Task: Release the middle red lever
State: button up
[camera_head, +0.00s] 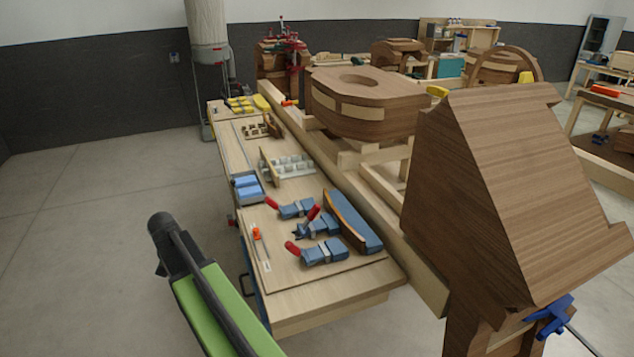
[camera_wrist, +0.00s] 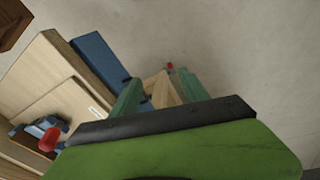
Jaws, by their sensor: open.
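Three blue clamps with red levers lie on the wooden bench in the head view. The middle clamp (camera_head: 318,227) has its middle red lever (camera_head: 313,212) standing up at a slant. The far red lever (camera_head: 271,203) and the near red lever (camera_head: 292,247) point left. In the wrist view my gripper (camera_wrist: 156,84) is open, its greenish fingers spread over the floor beyond the bench edge. A red lever (camera_wrist: 48,139) and part of a blue clamp show at the wrist view's lower left, away from the fingers; which lever it is, I cannot tell.
The bench (camera_head: 330,297) holds a blue-sided curved block (camera_head: 352,220), an orange-handled tool (camera_head: 257,234) and blue blocks (camera_head: 247,188). A large wooden form (camera_head: 510,170) stands at the right.

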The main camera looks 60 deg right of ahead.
jog(key=s+d+r+m+g+h+p, duration=0.1)
jog(key=d+r+m+p, duration=0.4)
jog(key=d, duration=0.5)
jog(key=d+r+m+p, duration=0.2)
jog(key=d+r+p, duration=0.1)
jog(key=d+r, duration=0.6)
notch_tip(320, 180, up, 6)
jog(key=m+g+h+p, duration=0.1)
jog(key=m+g+p, duration=0.1)
jog(key=m+p, duration=0.55)
send_over(316, 205)
jog(key=w+a+b, duration=0.1)
jog(key=w+a, duration=0.3)
jog(key=a, duration=0.1)
jog(key=shift+m, duration=0.25)
jog(key=b+x, duration=1)
jog(key=x, duration=0.1)
jog(key=b+x, duration=0.5)
jog(key=shift+w+d+f, duration=0.1)
jog(key=shift+w+f, duration=0.1)
jog(key=shift+f, duration=0.05)
jog(key=shift+r, duration=0.1)
grip_shut()
jog(key=shift+t, duration=0.3)
